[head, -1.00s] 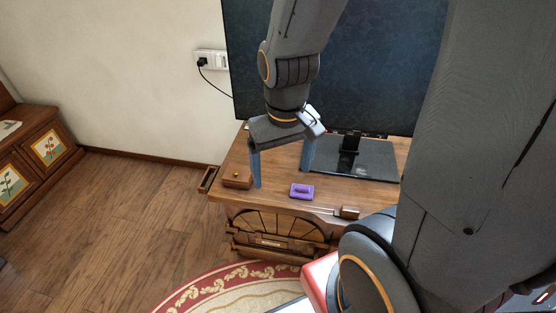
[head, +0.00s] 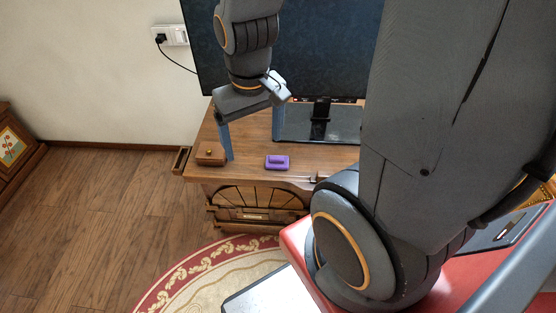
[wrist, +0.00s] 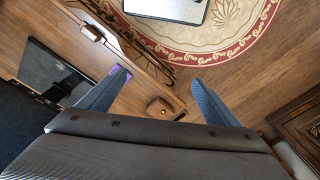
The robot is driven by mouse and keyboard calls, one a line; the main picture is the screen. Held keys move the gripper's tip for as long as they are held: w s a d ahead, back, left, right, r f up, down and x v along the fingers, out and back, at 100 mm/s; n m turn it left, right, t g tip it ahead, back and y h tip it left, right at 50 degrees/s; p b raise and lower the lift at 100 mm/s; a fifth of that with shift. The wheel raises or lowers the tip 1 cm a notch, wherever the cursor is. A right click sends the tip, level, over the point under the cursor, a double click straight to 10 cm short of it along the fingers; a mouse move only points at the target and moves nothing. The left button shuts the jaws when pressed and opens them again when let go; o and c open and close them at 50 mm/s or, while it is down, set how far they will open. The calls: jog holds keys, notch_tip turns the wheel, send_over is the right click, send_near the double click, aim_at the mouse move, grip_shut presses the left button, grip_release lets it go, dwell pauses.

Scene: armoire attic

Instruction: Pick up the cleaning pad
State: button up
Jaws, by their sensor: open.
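The purple cleaning pad (head: 277,162) lies on the wooden TV stand (head: 247,157) near its front edge, its handle on top. My gripper (head: 253,149) is open and empty above the stand. In the head view the pad shows just below the tip of the right finger. In the wrist view the pad (wrist: 118,71) shows as a small purple patch, partly hidden by the tip of the left finger of my gripper (wrist: 158,79). The pad is not between the fingers there.
A small wooden box (head: 210,154) with a knob sits by the left finger; it also shows in the wrist view (wrist: 160,108). A large TV (head: 320,60) stands behind on a black base (head: 300,124). A small item (head: 320,178) lies right of the pad. A patterned rug (head: 190,275) covers the floor in front.

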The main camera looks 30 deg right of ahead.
jog(key=shift+w+f, duration=0.15)
jog(key=c, duration=0.5)
jog(key=shift+w+d+f+n, duration=0.3)
jog(key=shift+w+d+f, duration=0.05)
jog(key=shift+w, duration=0.25)
jog(key=shift+w+d+f+n, duration=0.3)
jog(key=shift+w+f, duration=0.05)
jog(key=shift+w, duration=0.25)
jog(key=c, duration=0.6)
jog(key=n+p, duration=0.1)
jog(key=n, duration=0.9)
send_near(277, 157)
jog(key=shift+w+d+f+g, duration=0.15)
jog(key=shift+d+f+g, duration=0.05)
jog(key=shift+f+g, duration=0.25)
jog(key=shift+w+a+f+p, duration=0.1)
jog(key=shift+f+p, duration=0.5)
jog(key=shift+f, duration=1.2)
jog(key=shift+a+f+p, duration=0.1)
jog(key=shift+f+p, duration=0.45)
jog(key=shift+f, duration=1.25)
